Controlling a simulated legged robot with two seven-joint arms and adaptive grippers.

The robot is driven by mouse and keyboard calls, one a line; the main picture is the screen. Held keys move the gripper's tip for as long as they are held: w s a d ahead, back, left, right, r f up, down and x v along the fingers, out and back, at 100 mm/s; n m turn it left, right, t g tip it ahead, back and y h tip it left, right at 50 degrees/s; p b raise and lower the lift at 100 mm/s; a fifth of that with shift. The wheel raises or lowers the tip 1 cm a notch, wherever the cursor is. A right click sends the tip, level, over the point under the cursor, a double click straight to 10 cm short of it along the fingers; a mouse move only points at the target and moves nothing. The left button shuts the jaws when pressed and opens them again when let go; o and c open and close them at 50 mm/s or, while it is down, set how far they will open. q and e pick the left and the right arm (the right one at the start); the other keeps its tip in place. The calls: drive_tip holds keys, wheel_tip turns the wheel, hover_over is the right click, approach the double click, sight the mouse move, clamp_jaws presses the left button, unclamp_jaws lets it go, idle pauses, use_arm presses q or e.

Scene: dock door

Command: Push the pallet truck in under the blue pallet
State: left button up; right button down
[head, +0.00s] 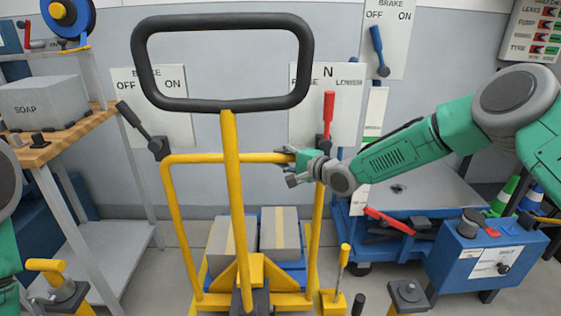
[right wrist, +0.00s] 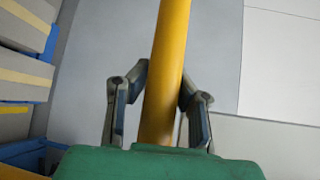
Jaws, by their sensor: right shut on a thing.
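The yellow pallet truck (head: 232,190) stands upright in front of me, with a black loop handle (head: 222,22) on its central shaft. A yellow hoop-shaped frame (head: 215,158) rises around the shaft. My right gripper (head: 292,165) is shut on the right end of the hoop's top bar; in the right wrist view its fingers (right wrist: 160,105) lie on both sides of the yellow bar. The blue pallet (head: 296,270) is low behind the frame, carrying grey taped boxes (head: 280,235). The truck's yellow base partly hides it; I cannot tell how far the forks reach under. My left gripper is out of view.
A wooden-topped bench (head: 60,145) with a soap box (head: 45,102) stands left. A blue cart (head: 400,225) and a blue box (head: 487,255) stand right. Wall panels with levers (head: 378,50) are behind. Grey floor shows between the bench and truck.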

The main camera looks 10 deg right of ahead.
drive_tip(key=shift+a, duration=0.1)
drive_tip(key=c, duration=1.3)
unclamp_jaws()
drive_tip(key=shift+r, duration=0.1)
drive_tip(key=shift+s+d, duration=0.15)
drive_tip(key=shift+d, duration=0.15)
drive_tip(key=v, duration=1.1)
drive_tip(key=shift+s, duration=0.25)
drive_tip(key=shift+d, duration=0.15)
